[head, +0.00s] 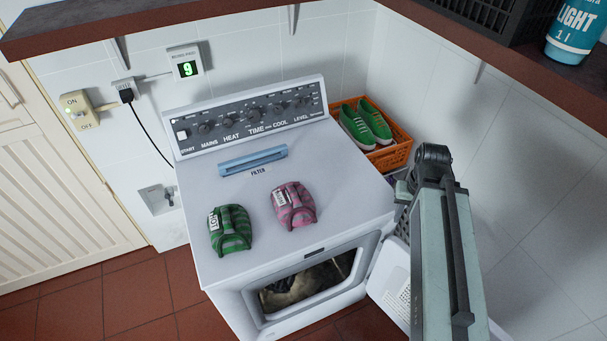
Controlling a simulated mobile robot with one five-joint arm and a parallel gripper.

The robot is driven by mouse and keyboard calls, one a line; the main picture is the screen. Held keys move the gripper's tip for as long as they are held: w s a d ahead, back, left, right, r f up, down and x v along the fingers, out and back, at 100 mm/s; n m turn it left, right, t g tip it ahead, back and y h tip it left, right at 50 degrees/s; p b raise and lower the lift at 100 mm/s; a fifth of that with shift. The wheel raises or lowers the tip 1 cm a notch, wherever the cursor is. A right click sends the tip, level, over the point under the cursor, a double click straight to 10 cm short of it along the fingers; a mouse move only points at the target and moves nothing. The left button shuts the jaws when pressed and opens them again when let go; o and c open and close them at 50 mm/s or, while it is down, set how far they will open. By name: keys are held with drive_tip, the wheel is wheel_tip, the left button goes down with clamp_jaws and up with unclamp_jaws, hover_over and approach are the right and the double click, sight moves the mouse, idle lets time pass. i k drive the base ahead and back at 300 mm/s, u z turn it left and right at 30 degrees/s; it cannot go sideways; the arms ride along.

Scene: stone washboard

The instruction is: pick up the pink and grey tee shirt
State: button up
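The pink and grey tee shirt (293,206) lies folded in a small bundle, with a white label on it, on top of the white dryer (345,192). A green striped folded shirt (230,230) lies to its left, apart from it. My arm stands at the right of the head view, to the right of the dryer top. My gripper's fingers cannot be made out, so whether it is open or shut does not show. Nothing covers the pink and grey shirt.
The dryer's door (389,282) hangs open at the front right, with dark and beige cloth (300,288) inside the drum. An orange crate (394,156) with green shoes stands behind the dryer's right corner. A shelf (190,22) overhangs at the top. The dryer top around the shirts is clear.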

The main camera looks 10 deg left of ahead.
sight(294, 207)
drive_tip(key=u, duration=0.05)
drive_tip(key=i, duration=0.2)
drive_tip(key=u, duration=3.4)
drive_tip(key=i, duration=0.5)
drive_tip(key=z, duration=0.05)
